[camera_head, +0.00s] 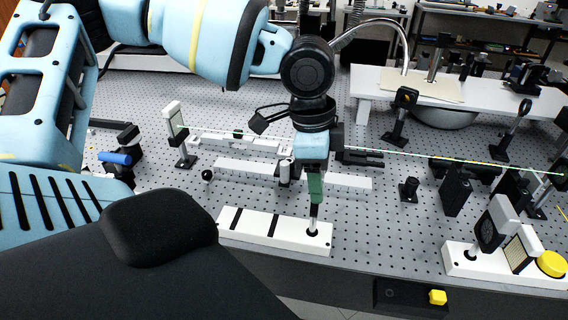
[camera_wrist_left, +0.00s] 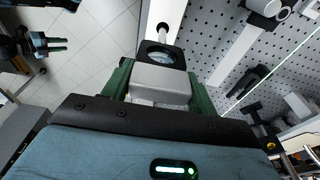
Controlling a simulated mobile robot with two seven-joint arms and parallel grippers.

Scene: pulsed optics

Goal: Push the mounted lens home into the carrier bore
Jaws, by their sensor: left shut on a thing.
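My left gripper (camera_head: 315,190) points straight down over the right end of a long white carrier (camera_head: 251,217). Its green fingers are shut on the pale block of the mounted lens. In the left wrist view that grey-white block (camera_wrist_left: 160,84) sits between the fingers, with the black lens plate (camera_wrist_left: 175,50) beyond it. The metal post (camera_head: 313,224) of the mounted lens stands upright at the dark carrier bore; how deep it sits I cannot tell. The fingers hide most of the lens in the head view. My right gripper (camera_wrist_left: 57,44) shows small in the left wrist view, fingers apart and empty.
A green beam crosses the perforated table behind my gripper. Several posts and black mounts stand around. A black box with a yellow button (camera_head: 438,297) is at the front edge.

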